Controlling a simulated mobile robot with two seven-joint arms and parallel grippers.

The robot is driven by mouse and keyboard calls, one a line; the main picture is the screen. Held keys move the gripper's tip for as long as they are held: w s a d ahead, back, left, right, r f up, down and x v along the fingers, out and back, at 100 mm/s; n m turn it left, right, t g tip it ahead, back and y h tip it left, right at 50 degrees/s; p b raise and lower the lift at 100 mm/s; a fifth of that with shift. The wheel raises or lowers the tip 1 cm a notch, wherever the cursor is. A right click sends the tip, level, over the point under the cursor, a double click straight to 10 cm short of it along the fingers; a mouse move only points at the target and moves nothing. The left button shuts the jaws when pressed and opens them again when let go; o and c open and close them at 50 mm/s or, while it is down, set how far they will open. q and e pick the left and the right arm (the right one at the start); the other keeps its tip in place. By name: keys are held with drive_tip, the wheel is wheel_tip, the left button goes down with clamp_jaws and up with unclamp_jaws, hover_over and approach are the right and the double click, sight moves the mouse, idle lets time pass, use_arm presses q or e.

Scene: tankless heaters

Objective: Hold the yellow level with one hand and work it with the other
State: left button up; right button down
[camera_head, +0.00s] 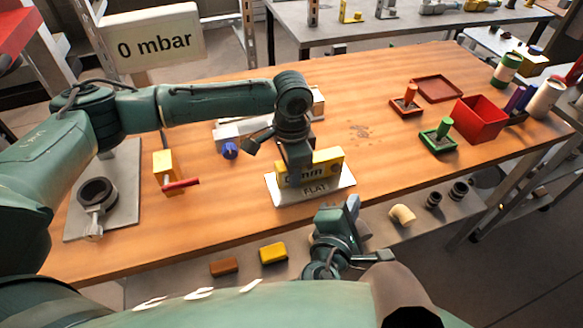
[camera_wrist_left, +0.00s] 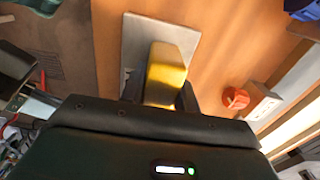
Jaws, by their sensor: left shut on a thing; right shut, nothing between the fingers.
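The yellow level (camera_head: 327,168) is a block with dark lettering on its front. It is at the white plate marked FLAT (camera_head: 335,194), near the table's front edge. My left gripper (camera_head: 299,168) reaches down over the level's left part and is shut on it; the arm hides part of the level. In the left wrist view the yellow level (camera_wrist_left: 166,72) lies between the fingers, above the pale plate (camera_wrist_left: 188,35). My right gripper (camera_head: 341,212) is shut and empty, just in front of the plate and apart from the level.
A yellow valve block with a red handle (camera_head: 182,184) and a grey board (camera_head: 125,205) lie left. A blue knob (camera_head: 230,150) is behind. A red box (camera_head: 470,130) and green tray (camera_head: 438,148) stand right. Wood (camera_head: 385,170) right of the plate is clear.

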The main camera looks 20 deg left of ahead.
use_arm(q)
drive_tip(key=o, duration=1.2)
drive_tip(key=shift+c, duration=0.2)
drive_tip(key=shift+r, duration=0.1)
wheel_tip(320, 180, up, 12)
drive_tip(key=shift+f, duration=0.1)
drive_tip(key=shift+s, duration=0.1)
